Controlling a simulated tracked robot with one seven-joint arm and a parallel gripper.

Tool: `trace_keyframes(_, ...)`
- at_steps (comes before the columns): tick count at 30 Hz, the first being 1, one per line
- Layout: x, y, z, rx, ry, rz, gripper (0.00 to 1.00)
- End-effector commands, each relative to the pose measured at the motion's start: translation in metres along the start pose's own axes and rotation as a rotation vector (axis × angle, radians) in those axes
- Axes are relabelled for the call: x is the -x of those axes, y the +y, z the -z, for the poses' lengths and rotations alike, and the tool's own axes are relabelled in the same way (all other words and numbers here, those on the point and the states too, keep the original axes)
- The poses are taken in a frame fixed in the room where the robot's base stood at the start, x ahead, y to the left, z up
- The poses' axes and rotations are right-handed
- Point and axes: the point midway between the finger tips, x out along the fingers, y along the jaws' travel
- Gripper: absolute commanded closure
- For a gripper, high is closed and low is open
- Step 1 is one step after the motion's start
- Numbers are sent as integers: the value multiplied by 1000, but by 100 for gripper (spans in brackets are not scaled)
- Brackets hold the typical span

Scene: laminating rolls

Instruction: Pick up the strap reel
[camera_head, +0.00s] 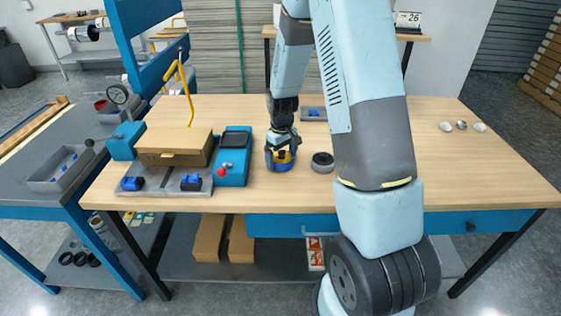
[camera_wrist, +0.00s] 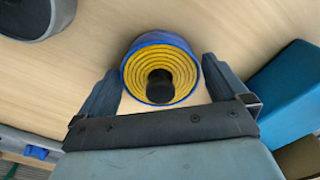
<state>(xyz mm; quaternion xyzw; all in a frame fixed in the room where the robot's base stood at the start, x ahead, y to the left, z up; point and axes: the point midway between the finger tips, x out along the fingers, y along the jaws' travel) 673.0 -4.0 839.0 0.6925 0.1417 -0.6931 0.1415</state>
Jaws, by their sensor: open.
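The strap reel (camera_head: 281,163), blue outside with yellow rings and a dark centre, sits on the wooden workbench (camera_head: 450,165). In the wrist view the strap reel (camera_wrist: 137,70) shows its yellow ringed face and black core. My gripper (camera_head: 284,147) is over the reel in the head view and hides part of its top. In the wrist view my gripper (camera_wrist: 160,72) is open, with one finger on each side of the reel. A gap shows between the reel and the right finger; contact at the left finger is hard to tell.
A dark roll (camera_head: 322,162) stands just right of the reel. A blue device (camera_head: 232,160) with a red knob stands close on its left, beside a brown-topped box (camera_head: 175,147). Small pale items (camera_head: 462,125) lie far right. The bench's right half is mostly clear.

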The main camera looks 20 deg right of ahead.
Motion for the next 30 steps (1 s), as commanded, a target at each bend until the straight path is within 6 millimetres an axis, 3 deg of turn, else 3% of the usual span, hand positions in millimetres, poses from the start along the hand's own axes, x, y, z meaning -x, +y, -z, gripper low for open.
trace_keyframes(8,-2,0,0,0,0,0,1)
trace_keyframes(24,-2,0,0,0,0,0,53)
trace_keyframes(30,-1,0,0,0,1,0,53)
